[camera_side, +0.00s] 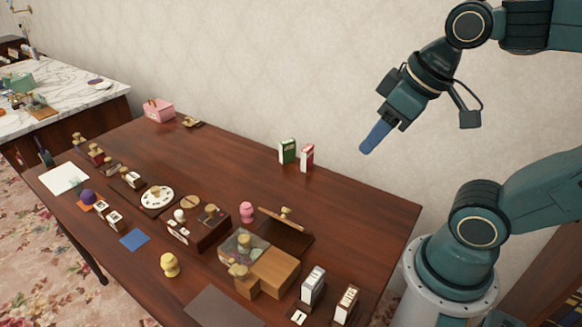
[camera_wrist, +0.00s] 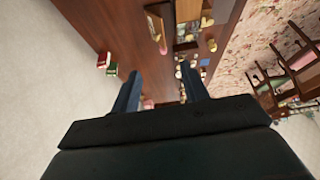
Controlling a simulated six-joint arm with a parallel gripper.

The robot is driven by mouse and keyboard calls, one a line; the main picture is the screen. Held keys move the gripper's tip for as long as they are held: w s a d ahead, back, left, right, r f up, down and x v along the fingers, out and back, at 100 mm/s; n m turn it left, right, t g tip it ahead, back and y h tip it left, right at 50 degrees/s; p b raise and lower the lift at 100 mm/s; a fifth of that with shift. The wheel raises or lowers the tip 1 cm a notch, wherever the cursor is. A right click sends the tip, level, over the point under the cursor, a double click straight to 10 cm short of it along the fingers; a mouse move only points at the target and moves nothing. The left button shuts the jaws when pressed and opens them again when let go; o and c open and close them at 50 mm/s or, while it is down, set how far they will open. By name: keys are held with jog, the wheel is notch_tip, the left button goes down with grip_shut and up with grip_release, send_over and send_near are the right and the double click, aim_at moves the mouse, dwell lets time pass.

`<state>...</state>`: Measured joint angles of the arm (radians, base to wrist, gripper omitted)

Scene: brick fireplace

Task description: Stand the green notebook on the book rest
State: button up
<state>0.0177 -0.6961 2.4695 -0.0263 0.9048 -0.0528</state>
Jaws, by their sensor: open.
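A green book-like item with white on its side (camera_side: 287,151), which I take as the green notebook, stands upright on the wooden table beside a similar red one. It also shows small at the left in the wrist view (camera_wrist: 101,60). A dark brown tilted panel with a lighter wooden strip (camera_side: 284,235) is probably the book rest. It stands near the table's right part, with nothing book-like on it. My gripper (camera_side: 371,141) is high above the table's right side, right of the green item, pointing down-left. In the wrist view my gripper (camera_wrist: 161,72) is open and empty.
The red item (camera_side: 307,157) stands close to the green one. A wooden box (camera_side: 275,271), white-faced boxes (camera_side: 313,286), a pink figure (camera_side: 247,212) and a yellow figure (camera_side: 170,265) crowd the near side. The table's back right is mostly clear.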

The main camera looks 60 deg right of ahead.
jog(key=w+d+f+n+g+y, duration=0.1)
jog(key=w+f+n+g, duration=0.1)
jog(key=w+n, duration=0.35)
jog(key=w+d+f+n+g+y, duration=0.1)
jog(key=w+f+n+g, duration=0.15)
jog(key=w, duration=0.65)
jog(key=w+d+f+n+g+y, duration=0.1)
jog(key=w+d+f+n, duration=0.2)
jog(key=f, duration=0.2)
jog(key=w+d+f+n+g+y, duration=0.1)
jog(key=w+d+f+n, duration=0.2)
jog(key=f, duration=0.3)
jog(key=shift+w+d+f+n+y, duration=0.3)
jog(key=shift+w+n+y, duration=0.1)
jog(key=shift+w+n, duration=0.25)
jog(key=shift+a+f, duration=0.1)
jog(key=shift+a, duration=0.05)
jog(key=x, duration=1.3)
jog(key=shift+s+a+f, duration=0.1)
jog(key=shift+f, duration=0.15)
grip_shut()
